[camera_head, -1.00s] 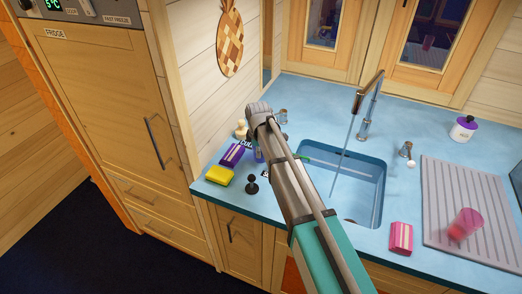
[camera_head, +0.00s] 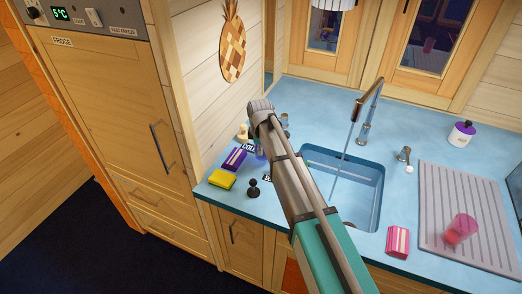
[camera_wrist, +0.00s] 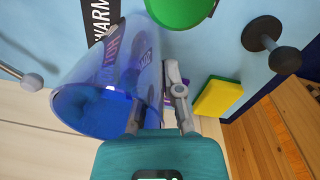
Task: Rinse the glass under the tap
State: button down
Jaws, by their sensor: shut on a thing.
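In the wrist view my gripper (camera_wrist: 160,110) is shut on a translucent blue glass (camera_wrist: 85,108), which lies tilted with its open mouth toward the lower left. One finger shows at the glass's right side; the other is mostly hidden. In the head view my arm covers most of the glass, and only a bluish bit (camera_head: 261,153) shows beside it, left of the sink. The tap (camera_head: 368,110) stands behind the sink (camera_head: 371,205), with a thin stream of water falling from its spout into the basin. The glass is apart from the stream.
A yellow sponge (camera_head: 222,180), purple box (camera_head: 235,158) and black knobbed piece (camera_head: 252,187) stand on the counter at left. A pink striped box (camera_head: 398,241) is right of the sink. A ridged drainboard (camera_head: 450,190) holds a pink glass (camera_head: 463,228). A green round thing (camera_wrist: 180,8) is near my gripper.

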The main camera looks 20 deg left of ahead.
jog(key=shift+r+p, duration=2.8)
jog(key=shift+r, duration=0.4)
jog(key=shift+f+b, duration=1.5)
jog(key=shift+f, duration=0.05)
jog(key=shift+r, duration=0.15)
notch_tip(320, 180, up, 7)
jog(key=p, duration=0.6)
jog(key=shift+f+p, duration=0.2)
jog(key=shift+p, duration=0.2)
jog(key=shift+f+b, duration=0.9)
jog(key=shift+f, duration=0.05)
jog(key=shift+s, duration=0.15)
